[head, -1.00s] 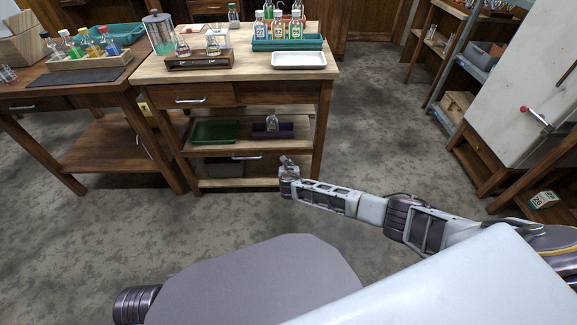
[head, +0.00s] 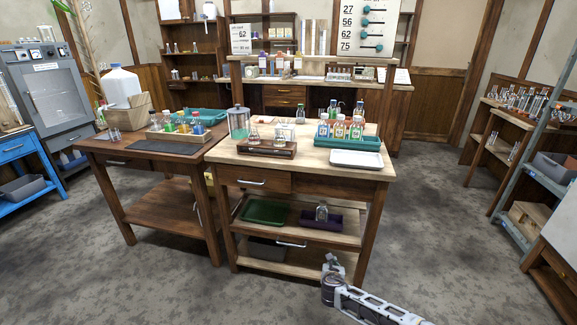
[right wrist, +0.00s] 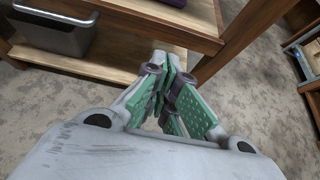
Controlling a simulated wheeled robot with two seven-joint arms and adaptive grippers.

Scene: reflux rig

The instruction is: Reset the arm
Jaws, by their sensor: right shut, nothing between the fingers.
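My right arm (head: 375,306) comes in from the bottom right of the head view. Its gripper (head: 331,264) is at the lower front of the wooden bench, by its bottom shelf. In the right wrist view the right gripper (right wrist: 168,95) has its green-padded fingers together with nothing between them. It points toward the bench's lower shelves, beside a bench leg (right wrist: 232,42). My left arm and gripper are not in view.
The wooden bench (head: 330,178) holds a white tray (head: 356,158), a teal bottle rack (head: 365,161) and glassware. A green tray (head: 265,211) and a purple tray (head: 318,221) are on its shelf. A grey bin (right wrist: 55,33) sits lower. Floor right of the bench is clear.

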